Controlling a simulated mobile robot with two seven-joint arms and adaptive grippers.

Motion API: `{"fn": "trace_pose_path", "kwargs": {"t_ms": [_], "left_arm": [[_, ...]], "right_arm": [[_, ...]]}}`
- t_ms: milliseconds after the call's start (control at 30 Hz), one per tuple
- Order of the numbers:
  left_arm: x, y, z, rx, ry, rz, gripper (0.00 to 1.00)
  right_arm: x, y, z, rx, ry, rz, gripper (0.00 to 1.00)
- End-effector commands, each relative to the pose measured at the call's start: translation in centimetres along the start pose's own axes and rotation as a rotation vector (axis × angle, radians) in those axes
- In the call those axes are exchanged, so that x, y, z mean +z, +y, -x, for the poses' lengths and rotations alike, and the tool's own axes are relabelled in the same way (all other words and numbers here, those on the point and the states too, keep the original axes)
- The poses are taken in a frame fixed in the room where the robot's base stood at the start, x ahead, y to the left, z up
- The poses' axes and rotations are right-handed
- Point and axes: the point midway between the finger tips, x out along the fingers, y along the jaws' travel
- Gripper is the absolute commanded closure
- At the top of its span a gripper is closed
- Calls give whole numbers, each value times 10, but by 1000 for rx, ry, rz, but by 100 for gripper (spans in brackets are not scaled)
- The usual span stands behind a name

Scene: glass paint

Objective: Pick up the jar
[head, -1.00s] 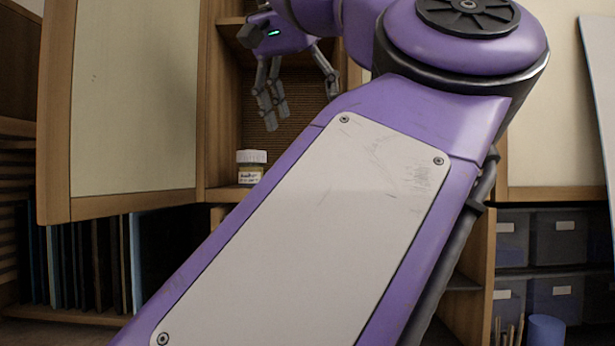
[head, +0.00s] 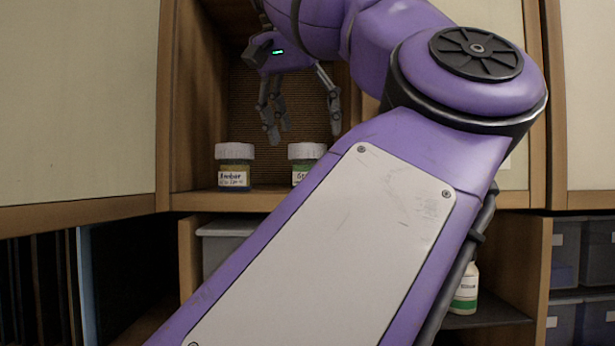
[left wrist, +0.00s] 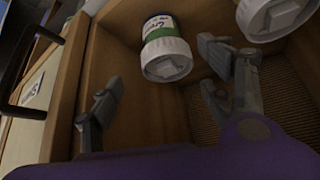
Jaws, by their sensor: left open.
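Two jars with white lids stand upright on the cabinet shelf in the head view. The left jar (head: 235,166) has a white label reading something like "Amber" and yellowish contents. The right jar (head: 303,160) is partly hidden by my arm, and its label starts with "G". Another white-lidded jar (left wrist: 274,14) is cut off at the top right.
The cabinet's side walls and shelf edge (head: 225,201) bound the opening. Below are a grey bin (head: 225,245) and a white bottle with a green label (head: 466,290). Dark drawers (head: 597,245) are at right.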

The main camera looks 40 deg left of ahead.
Motion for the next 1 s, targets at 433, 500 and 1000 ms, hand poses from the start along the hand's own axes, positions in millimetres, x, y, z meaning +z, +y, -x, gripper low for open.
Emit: {"fn": "trace_pose_path", "kwargs": {"t_ms": [433, 500, 1000], "left_arm": [[-2, -7, -51, -1, 1, 1, 28], [-2, -6, -51, 0, 2, 1, 28], [-2, -6, -51, 1, 0, 0, 77]], "right_arm": [[0, 1, 0, 1, -1, 0, 60], [0, 0, 0, 0, 1, 0, 60], [-2, -2, -1, -2, 3, -1, 60]]}}
